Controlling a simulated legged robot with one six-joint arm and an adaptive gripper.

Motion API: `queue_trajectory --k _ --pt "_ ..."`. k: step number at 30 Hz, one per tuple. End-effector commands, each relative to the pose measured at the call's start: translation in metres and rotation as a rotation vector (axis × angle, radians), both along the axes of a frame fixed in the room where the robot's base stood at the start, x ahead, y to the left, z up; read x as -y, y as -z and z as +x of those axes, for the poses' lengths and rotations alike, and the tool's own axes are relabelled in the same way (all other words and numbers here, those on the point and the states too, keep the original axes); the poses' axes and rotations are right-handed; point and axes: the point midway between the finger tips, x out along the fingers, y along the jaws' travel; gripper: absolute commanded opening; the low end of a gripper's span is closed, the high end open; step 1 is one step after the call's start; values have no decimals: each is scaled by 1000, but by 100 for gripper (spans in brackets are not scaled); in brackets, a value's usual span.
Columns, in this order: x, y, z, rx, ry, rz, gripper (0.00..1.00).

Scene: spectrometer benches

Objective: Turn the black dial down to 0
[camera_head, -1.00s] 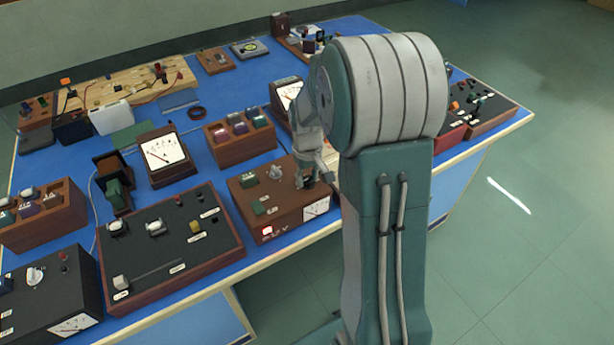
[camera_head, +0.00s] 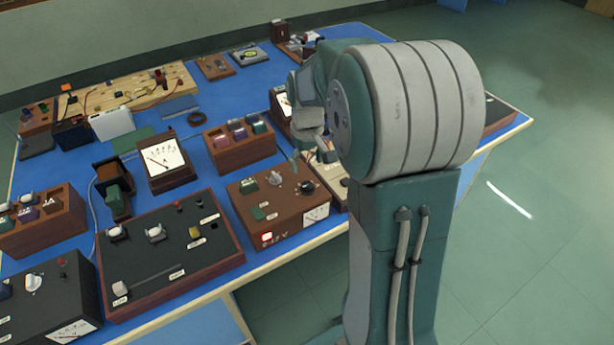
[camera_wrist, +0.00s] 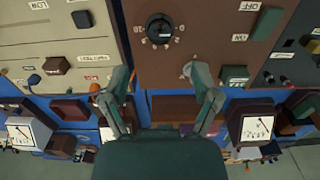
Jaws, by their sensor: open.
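The black dial (camera_head: 307,187) sits on top of a brown instrument box (camera_head: 285,222), right of a pale knob (camera_head: 275,180). In the wrist view the black dial (camera_wrist: 160,28) shows near the top centre, with a ring of pale marks around it; the setting is too small to read. My gripper (camera_wrist: 164,80) is open and empty in the wrist view, its two fingers apart. The dial lies beyond the fingertips, not between them. In the head view my gripper (camera_head: 312,155) is partly hidden by my arm, above and behind the box.
A black-topped box with knobs and a slider (camera_head: 165,260) stands to the left. A wooden rack (camera_head: 240,150) and a meter (camera_head: 165,160) stand behind. A pale instrument box (camera_wrist: 60,35) is beside the brown box in the wrist view. The floor at right is clear.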

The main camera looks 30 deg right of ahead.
Motion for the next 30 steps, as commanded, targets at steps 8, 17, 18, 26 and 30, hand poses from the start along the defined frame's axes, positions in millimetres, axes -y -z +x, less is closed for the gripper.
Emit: queue_trajectory --k 8,17,18,26,30 --pt "0 -40 0 0 0 0 79" --pt "0 -43 0 -2 0 0 79" --pt "0 -43 0 -2 0 0 79" --pt "-1 -44 -1 1 0 -1 79" --pt "-16 -61 -14 41 0 -11 79"
